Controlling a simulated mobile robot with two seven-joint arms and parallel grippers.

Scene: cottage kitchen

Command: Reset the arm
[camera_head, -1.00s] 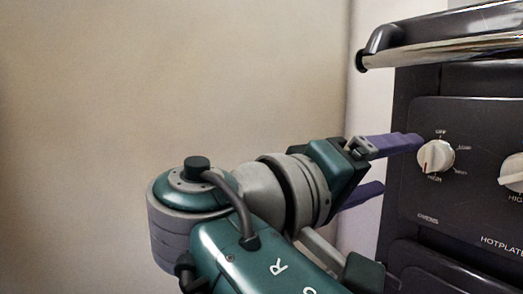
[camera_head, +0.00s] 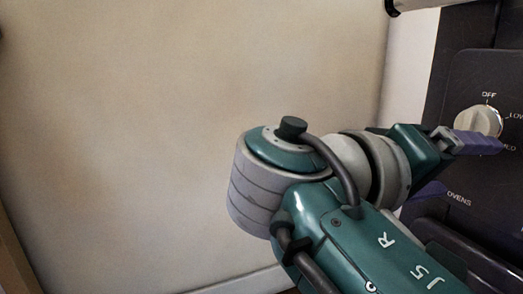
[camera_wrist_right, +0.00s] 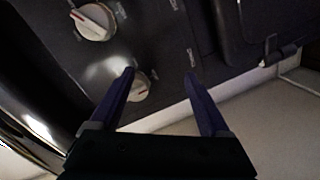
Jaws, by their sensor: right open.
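My right gripper (camera_head: 462,167) is beside the front panel of the dark stove (camera_head: 478,78) at the right of the head view. Its two purple fingers are spread apart with nothing between them. The upper finger is just below the white ovens knob (camera_head: 478,121). In the right wrist view the open fingers (camera_wrist_right: 166,98) point toward the panel, and one fingertip overlaps a knob (camera_wrist_right: 138,86). I cannot tell whether it touches. My left gripper is not in view.
A second knob (camera_wrist_right: 94,21) and a shiny rail (camera_wrist_right: 30,120) show in the right wrist view. A plain beige wall (camera_head: 180,90) fills the left of the head view.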

